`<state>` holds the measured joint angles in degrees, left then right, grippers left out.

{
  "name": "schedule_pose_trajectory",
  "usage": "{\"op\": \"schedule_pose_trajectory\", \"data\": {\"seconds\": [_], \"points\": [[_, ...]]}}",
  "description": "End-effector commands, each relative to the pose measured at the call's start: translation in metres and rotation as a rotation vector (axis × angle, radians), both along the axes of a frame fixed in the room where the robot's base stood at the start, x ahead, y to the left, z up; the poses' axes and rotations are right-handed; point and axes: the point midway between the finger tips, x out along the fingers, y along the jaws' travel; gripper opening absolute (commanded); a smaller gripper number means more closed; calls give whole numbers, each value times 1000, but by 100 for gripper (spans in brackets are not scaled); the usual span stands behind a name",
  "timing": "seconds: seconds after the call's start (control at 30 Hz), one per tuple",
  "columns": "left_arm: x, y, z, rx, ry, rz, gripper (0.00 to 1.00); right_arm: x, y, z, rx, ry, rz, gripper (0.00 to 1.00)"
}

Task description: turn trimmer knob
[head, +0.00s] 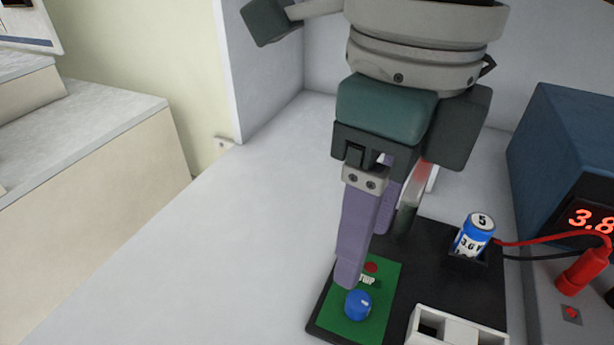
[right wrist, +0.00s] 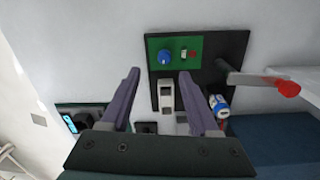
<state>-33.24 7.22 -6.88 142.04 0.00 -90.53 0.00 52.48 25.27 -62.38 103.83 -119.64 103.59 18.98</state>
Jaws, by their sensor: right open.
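The trimmer knob (head: 358,306) is a small blue round knob on a green board (head: 349,326), which sits on a black base plate. In the head view, my right gripper (head: 366,254) points down with purple fingers. Its nearer fingertip appears just behind the knob; the farther finger is partly hidden. The knob also shows in the right wrist view (right wrist: 166,57), beyond the gap between the fingertips. There my right gripper (right wrist: 159,75) is open with nothing between its fingers. Whether a finger touches the board is unclear. My left gripper cannot be made out.
A blue-and-white cell (head: 474,238) marked 5 stands on the plate near a white block (head: 458,328). A blue instrument (head: 565,150) with a red display and red and black leads stands at right. A red-tipped lever (right wrist: 262,79) juts over the plate. Bench left of the plate is clear.

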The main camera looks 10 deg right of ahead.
Motion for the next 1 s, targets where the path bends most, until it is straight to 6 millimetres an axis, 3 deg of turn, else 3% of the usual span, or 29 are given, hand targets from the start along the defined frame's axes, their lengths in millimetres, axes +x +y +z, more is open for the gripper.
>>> {"op": "schedule_pose_trajectory", "data": {"seconds": [0.17, 0.6, 1.0], "points": [[0, -1, -5, -3, -1, 2, 50, 3, -9, -15, -40, -6, -11, 62], [0, -3, -17, -11, -1, 7, 50, 1, -7, -91, -34, -4, -8, 62], [0, -2, -18, -6, -2, 4, 50, 1, -6, -100, -34, -7, -6, 62]]}}
